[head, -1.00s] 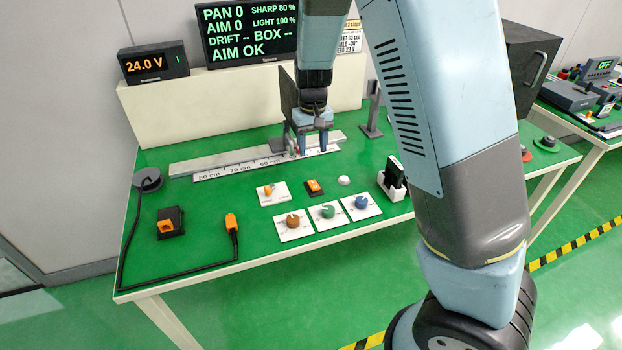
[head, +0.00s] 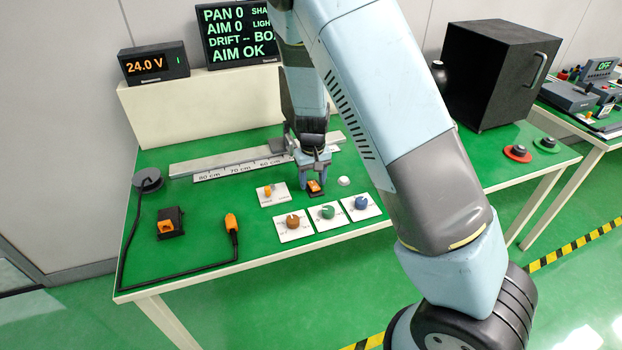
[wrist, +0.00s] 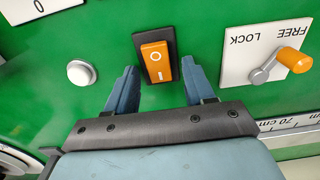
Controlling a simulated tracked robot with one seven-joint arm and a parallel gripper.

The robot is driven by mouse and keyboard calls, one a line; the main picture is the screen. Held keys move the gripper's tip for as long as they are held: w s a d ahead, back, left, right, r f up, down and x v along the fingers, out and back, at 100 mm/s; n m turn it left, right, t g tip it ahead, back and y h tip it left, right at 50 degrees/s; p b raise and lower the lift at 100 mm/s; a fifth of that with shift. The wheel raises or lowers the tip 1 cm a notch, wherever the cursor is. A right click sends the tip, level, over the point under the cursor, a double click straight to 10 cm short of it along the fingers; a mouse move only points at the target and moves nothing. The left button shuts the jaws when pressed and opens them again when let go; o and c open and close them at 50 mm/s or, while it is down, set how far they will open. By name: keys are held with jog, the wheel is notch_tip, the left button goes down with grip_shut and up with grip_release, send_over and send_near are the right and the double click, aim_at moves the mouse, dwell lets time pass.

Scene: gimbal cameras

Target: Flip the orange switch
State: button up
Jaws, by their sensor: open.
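The orange switch (head: 315,186) is a small orange rocker in a black frame on the green table top. In the wrist view the rocker (wrist: 156,62) shows an "O" mark at its upper part and an "I" mark lower down. My gripper (head: 313,184) points down over it. In the wrist view my gripper (wrist: 163,82) is open, with one blue finger on each side of the switch and nothing between them but the switch. I cannot tell whether the fingers touch it.
A white plate with an orange lever (wrist: 295,60), marked FREE and LOCK, lies beside the switch, and a white button (wrist: 81,73) on the other side. Brown (head: 293,221), green (head: 328,212) and blue (head: 361,203) knobs are in front. A ruled rail (head: 235,173) lies behind.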

grip_shut()
dwell(0.4)
jog(key=shift+s+d+t+y, duration=0.1)
jog(key=shift+s+t+y, duration=0.1)
jog(key=shift+t, duration=0.35)
jog(key=shift+s+t+y, duration=0.15)
jog(key=shift+t+y, duration=0.05)
jog(key=shift+t, duration=0.35)
jog(key=shift+s+t, duration=0.15)
jog(key=shift+t, duration=0.55)
grip_release()
jog(key=shift+r, duration=0.1)
jog(key=shift+r, duration=0.2)
